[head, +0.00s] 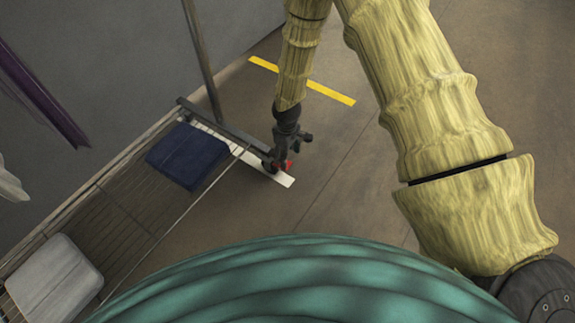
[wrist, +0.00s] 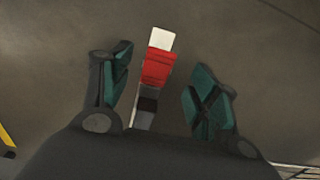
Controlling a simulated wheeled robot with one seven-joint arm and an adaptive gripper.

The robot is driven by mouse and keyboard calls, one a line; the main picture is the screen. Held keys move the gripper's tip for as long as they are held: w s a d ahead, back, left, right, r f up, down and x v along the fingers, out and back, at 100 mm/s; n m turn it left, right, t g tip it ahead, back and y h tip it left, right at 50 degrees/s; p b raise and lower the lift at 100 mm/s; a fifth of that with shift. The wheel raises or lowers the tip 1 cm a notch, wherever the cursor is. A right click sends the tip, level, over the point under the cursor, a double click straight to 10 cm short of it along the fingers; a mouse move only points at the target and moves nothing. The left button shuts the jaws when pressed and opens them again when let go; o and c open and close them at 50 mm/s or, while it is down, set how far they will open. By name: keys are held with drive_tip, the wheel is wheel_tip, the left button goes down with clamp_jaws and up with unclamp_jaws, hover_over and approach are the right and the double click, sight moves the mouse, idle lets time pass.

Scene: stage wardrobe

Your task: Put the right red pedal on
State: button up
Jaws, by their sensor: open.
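A red pedal (head: 288,166) shows at the right end of the clothes rack's lower rail, over a white strip (head: 284,180) on the floor. Part of it is hidden behind my gripper (head: 284,155). In the wrist view the red pedal (wrist: 157,68) lies between the fingers of my gripper (wrist: 160,78), with a white end beyond it and a dark part on the near side. The two fingers are spread, one on each side, with gaps between them and the pedal. I cannot tell the pedal's tilt.
The rack's slatted shelf (head: 128,205) bears a blue folded item (head: 187,155) and a white one (head: 55,280). A grey upright post (head: 203,60) stands left of my arm. Yellow tape (head: 300,80) marks the floor behind. The floor to the right is clear.

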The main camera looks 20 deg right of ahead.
wheel_tip(320, 180, down, 6)
drive_tip(key=shift+r+b, duration=0.1)
drive_tip(key=shift+b, duration=1)
drive_tip(key=shift+d, duration=0.1)
drive_tip(key=c, duration=1)
